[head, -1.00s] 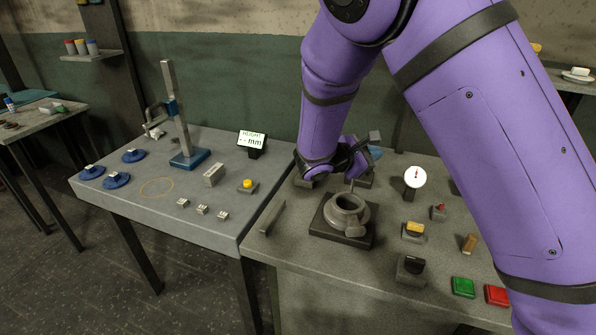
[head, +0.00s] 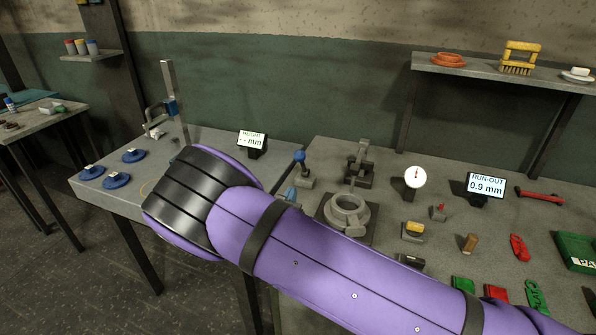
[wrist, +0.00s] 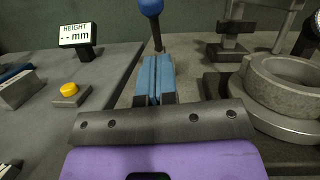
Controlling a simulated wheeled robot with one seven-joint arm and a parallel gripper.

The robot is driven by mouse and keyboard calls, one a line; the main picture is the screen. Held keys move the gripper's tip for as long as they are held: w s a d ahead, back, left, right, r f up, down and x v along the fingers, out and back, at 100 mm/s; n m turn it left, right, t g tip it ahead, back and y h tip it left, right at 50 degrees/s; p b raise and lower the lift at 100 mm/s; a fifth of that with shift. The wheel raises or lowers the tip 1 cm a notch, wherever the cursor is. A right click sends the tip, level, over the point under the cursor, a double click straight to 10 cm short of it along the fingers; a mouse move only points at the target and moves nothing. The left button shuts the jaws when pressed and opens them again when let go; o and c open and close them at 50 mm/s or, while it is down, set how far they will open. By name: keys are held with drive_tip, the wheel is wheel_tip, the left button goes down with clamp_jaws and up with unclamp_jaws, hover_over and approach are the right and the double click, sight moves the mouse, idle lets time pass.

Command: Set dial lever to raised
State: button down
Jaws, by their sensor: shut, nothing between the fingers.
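A lever with a blue ball knob (head: 299,156) stands at the back left of the right-hand bench, its knob up. In the wrist view the knob (wrist: 151,7) is at the top edge and its dark rod runs down behind my fingertips. My gripper (head: 290,193) is low in front of the lever, partly hidden by my arm. In the wrist view its blue fingers (wrist: 154,78) are together and empty, pointing toward the lever's foot, which they hide. I cannot tell whether they touch it. A round dial gauge (head: 415,177) stands farther right.
A grey ring casting (head: 347,210) on a dark plate is right of my gripper, with a grey clamp-like fixture (head: 360,165) behind it. A run-out display (head: 486,186) stands right of the dial. A height display (head: 252,142) and yellow button (wrist: 69,89) are on the left bench.

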sight(301, 162)
drive_tip(key=shift+s+a+f+n+y, duration=0.1)
drive_tip(key=shift+a+f+n+y, duration=0.15)
drive_tip(key=shift+a+n+y, duration=0.05)
drive_tip(key=x, duration=1)
drive_tip(key=shift+r, duration=0.1)
drive_tip(key=shift+r, duration=0.15)
drive_tip(key=w+d+r+g+y, duration=0.2)
drive_tip(key=w+d+r+g, duration=0.1)
drive_tip(key=w+g, duration=0.5)
drive_tip(key=shift+w+d+r+m+g, duration=0.15)
drive_tip(key=shift+w+r+m+g, duration=0.25)
drive_tip(key=shift+r, duration=0.35)
drive_tip(key=shift+w+d+r, duration=0.1)
drive_tip(key=shift+w+r, duration=0.05)
idle(0.6)
